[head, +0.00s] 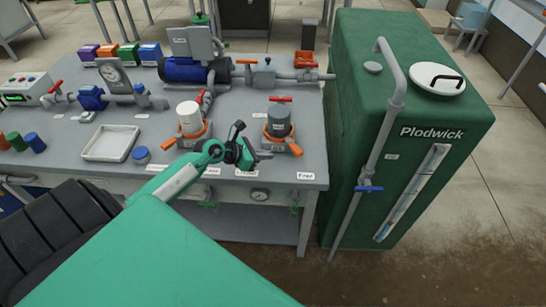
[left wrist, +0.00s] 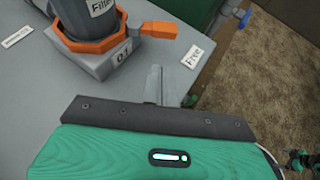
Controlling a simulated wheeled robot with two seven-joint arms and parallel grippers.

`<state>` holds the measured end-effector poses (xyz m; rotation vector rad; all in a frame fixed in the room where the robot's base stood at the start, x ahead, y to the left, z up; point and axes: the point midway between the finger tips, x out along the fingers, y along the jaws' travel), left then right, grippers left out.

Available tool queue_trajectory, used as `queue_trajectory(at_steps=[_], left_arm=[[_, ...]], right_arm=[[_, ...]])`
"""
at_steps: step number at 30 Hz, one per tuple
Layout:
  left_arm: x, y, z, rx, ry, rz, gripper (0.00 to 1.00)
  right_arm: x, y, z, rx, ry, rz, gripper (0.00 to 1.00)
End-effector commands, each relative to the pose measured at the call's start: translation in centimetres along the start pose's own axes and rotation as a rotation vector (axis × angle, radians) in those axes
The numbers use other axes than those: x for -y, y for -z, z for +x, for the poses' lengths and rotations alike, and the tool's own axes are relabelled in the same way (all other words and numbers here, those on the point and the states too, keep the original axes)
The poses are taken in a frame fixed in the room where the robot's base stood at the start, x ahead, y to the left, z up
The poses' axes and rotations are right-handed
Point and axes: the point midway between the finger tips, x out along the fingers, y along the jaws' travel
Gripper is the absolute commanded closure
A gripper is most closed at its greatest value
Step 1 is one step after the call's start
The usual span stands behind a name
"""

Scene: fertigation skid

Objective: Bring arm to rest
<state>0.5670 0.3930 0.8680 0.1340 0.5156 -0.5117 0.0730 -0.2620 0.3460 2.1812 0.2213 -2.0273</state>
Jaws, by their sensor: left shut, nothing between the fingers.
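My left arm (head: 175,180) comes in from the left over the bench's front edge in the head view. Its left gripper (head: 240,150) is shut and empty, just left of the grey-capped filter housing (head: 278,121). In the left wrist view the gripper's grey finger (left wrist: 154,84) shows beyond the dark palm edge, over the bare bench top near the "Free" label (left wrist: 194,57). The filter with its orange collar (left wrist: 93,38) is beyond it, apart from the finger. A small green and black part at that view's lower right edge may be my right gripper; its fingers are unclear.
The grey bench (head: 230,173) carries a white-capped filter (head: 188,118), a blue pump (head: 183,71), pipes, a shallow tray (head: 110,145) and several coloured cups. A green tank (head: 350,110) with a blue-handled pipe stands close on the right. Floor is clear right of it.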

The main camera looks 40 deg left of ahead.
Motion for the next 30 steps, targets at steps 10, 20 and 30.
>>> queue_trajectory(at_steps=[10, 20, 30], left_arm=[[0.5, 0.1, -4.5, -0.001, 0.000, 0.002, 1.00], [0.5, -0.1, -5.3, 0.000, 0.000, 0.000, 1.00], [4.4, -4.7, -5.1, 0.313, 0.018, -0.310, 1.00]], right_arm=[[-0.3, 1.8, 1.0, -0.023, -0.003, 0.000, 0.00], [-0.1, 0.3, 1.0, -0.006, -0.001, 0.000, 0.00], [-0.2, 0.8, 1.1, -0.012, -0.003, 0.000, 0.00]])
